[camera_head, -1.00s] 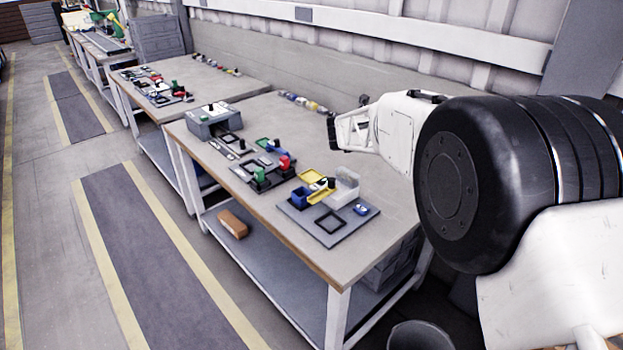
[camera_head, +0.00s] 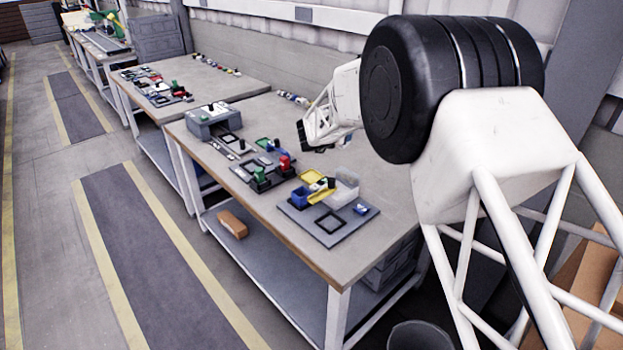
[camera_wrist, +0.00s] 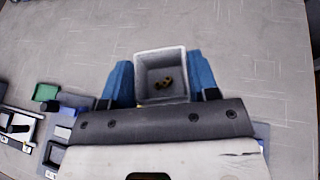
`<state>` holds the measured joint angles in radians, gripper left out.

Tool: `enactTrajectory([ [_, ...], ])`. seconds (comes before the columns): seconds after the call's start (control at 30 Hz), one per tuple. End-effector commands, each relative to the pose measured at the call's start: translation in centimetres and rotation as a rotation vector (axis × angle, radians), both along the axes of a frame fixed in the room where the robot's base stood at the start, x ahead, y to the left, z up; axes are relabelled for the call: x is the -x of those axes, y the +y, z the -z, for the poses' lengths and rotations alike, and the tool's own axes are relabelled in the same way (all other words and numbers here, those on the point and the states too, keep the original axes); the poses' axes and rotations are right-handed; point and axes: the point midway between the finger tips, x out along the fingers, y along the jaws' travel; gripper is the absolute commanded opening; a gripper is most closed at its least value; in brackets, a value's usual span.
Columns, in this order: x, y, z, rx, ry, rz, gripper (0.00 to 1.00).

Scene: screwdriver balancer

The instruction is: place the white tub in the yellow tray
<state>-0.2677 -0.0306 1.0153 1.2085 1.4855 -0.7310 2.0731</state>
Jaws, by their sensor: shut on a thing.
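My gripper (camera_wrist: 161,84) has its blue fingers on either side of a small white tub (camera_wrist: 139,78). In the head view my gripper (camera_head: 312,143) is over the near workbench, behind the grey mat; the held tub cannot be made out clearly there. A yellow tray (camera_head: 312,176) lies at the mat's back edge, with another yellow piece (camera_head: 321,196) just in front.
The grey mat (camera_head: 297,222) also carries a blue bin, a clear whitish bin (camera_head: 347,187) and a black square frame (camera_head: 330,222). To its left are a green-and-red fixture (camera_head: 272,176) and a grey box (camera_head: 210,120). The bench's back right is bare.

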Motion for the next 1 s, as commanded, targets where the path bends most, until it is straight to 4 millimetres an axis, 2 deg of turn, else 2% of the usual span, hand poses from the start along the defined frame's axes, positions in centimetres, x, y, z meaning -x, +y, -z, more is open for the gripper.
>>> enactTrajectory([
  [1.0,-2.0,7.4,4.1,0.004,-0.001,0.18,0.32],
])
